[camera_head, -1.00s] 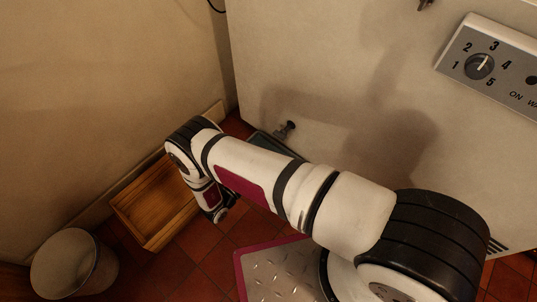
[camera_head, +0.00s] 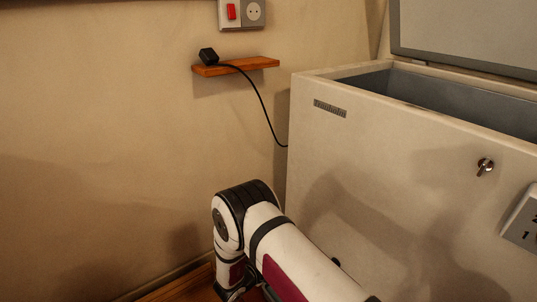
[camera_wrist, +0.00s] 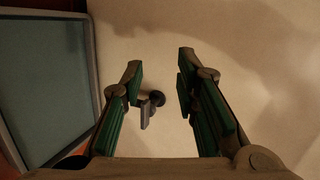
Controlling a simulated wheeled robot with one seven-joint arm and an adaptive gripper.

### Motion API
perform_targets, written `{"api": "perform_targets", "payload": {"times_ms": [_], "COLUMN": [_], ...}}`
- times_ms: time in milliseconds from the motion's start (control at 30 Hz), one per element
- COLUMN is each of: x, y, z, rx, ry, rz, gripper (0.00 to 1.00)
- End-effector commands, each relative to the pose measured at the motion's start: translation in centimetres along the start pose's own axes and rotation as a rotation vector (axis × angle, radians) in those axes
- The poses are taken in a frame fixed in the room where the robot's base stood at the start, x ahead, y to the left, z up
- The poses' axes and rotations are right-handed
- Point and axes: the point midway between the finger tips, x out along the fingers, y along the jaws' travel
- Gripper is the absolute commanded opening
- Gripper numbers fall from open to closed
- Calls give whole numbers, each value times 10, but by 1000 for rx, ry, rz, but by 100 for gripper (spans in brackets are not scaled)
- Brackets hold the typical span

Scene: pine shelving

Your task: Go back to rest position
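My gripper (camera_wrist: 160,70) is open in the wrist view, its two green-padded fingers apart with nothing held between them. Beyond the fingers, a small dark tap (camera_wrist: 150,104) sticks out from the pale freezer wall. It appears in the gap, near the left finger, and I see no contact. In the head view my arm reaches down at the bottom middle, bent at its black joint. The gripper end is mostly cut off by the lower edge there. The chest freezer (camera_head: 390,170) stands at right with its lid (camera_head: 465,35) raised.
A shallow grey-blue tray (camera_wrist: 48,85) lies at left in the wrist view. A black plug (camera_head: 208,56) rests on a small wooden wall shelf (camera_head: 240,67), its cord running down behind the freezer. A socket (camera_head: 254,12) with a red switch (camera_head: 231,12) is above.

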Motion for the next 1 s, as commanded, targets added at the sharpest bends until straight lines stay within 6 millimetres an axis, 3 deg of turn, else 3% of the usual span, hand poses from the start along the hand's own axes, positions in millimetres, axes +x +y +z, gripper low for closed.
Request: {"api": "perform_targets", "payload": {"times_ms": [33, 200, 333, 500, 633, 767, 1000], "x": [0, -10, -25, -54, -82, -114, -175], "y": [-22, -82, -131, -196, -243, -286, -347], "z": [19, 69, 94, 109, 105, 88, 27], "rx": [-5, -81, -158, -285, -401, -532, -808], "ry": [-42, -206, -342, -526, -664, -794, -1002], "rz": [46, 189, 270, 342, 374, 388, 386], "gripper": [28, 28, 28, 28, 28, 28, 28]}}
